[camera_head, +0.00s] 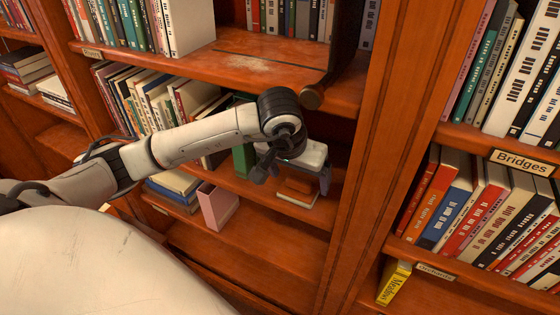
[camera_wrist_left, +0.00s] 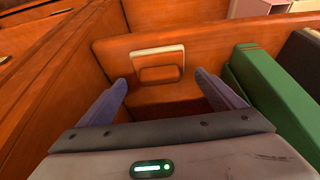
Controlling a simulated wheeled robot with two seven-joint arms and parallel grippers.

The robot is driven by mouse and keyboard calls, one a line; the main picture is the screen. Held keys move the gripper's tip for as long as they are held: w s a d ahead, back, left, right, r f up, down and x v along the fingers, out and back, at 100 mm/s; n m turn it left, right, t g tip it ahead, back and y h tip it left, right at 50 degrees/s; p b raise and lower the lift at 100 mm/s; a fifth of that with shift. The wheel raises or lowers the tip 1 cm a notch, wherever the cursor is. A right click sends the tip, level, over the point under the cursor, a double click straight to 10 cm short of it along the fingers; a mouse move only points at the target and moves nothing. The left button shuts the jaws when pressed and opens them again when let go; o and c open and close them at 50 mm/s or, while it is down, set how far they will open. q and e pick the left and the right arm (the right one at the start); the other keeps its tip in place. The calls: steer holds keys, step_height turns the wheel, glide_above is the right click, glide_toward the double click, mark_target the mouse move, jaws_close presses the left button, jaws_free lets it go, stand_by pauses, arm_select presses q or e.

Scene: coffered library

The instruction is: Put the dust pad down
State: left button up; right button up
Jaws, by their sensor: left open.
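The dust pad (camera_head: 297,192), an orange-brown block with a pale layer, rests on the middle shelf of the bookcase. My left gripper (camera_head: 304,182) is open just above and in front of it. In the left wrist view the dust pad (camera_wrist_left: 158,66) shows beyond and between the spread fingertips of the left gripper (camera_wrist_left: 160,84), and neither finger appears to press on it. The gripper body hides part of the pad in the head view. My right gripper is not in view.
A green book (camera_wrist_left: 268,98) stands close to the right finger in the wrist view. A pink box-like book (camera_head: 217,205) stands left of the gripper. A pale dusty patch (camera_head: 250,62) lies on the shelf above. The lower shelf (camera_head: 260,250) is bare.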

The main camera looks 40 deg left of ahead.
arm_select(q)
steer(key=s+d+b, duration=0.1)
steer(key=s+d, duration=0.1)
steer(key=s, duration=1)
steer(key=shift+d+r+b, duration=0.3)
steer(key=shift+d+r, duration=0.05)
steer(key=shift+d, duration=0.05)
